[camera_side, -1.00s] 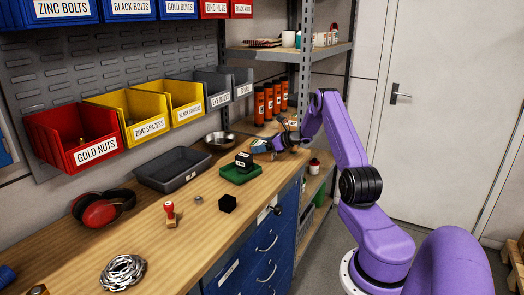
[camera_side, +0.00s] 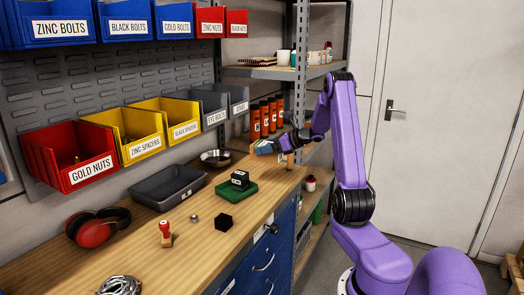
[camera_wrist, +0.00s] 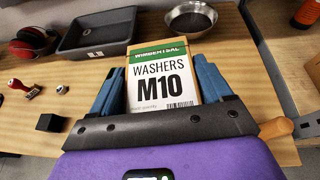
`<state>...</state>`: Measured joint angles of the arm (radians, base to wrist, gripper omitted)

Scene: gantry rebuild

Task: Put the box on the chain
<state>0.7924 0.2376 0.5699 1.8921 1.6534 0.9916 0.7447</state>
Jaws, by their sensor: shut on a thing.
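The box (camera_wrist: 165,80), a white, brown and green carton labelled "WASHERS M10", sits between the blue fingers of my gripper (camera_wrist: 163,88) in the wrist view. My gripper is shut on it. In the side view my gripper (camera_side: 272,146) is above the far right end of the bench, and the box is hard to make out there. The chain (camera_side: 120,286), a silver coiled heap, lies on the bench at the bottom left of the side view, partly cut off by the frame edge. It is not seen in the wrist view.
Behind are a grey tray (camera_side: 150,198), a metal bowl (camera_side: 215,159) and red earmuffs (camera_side: 95,230).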

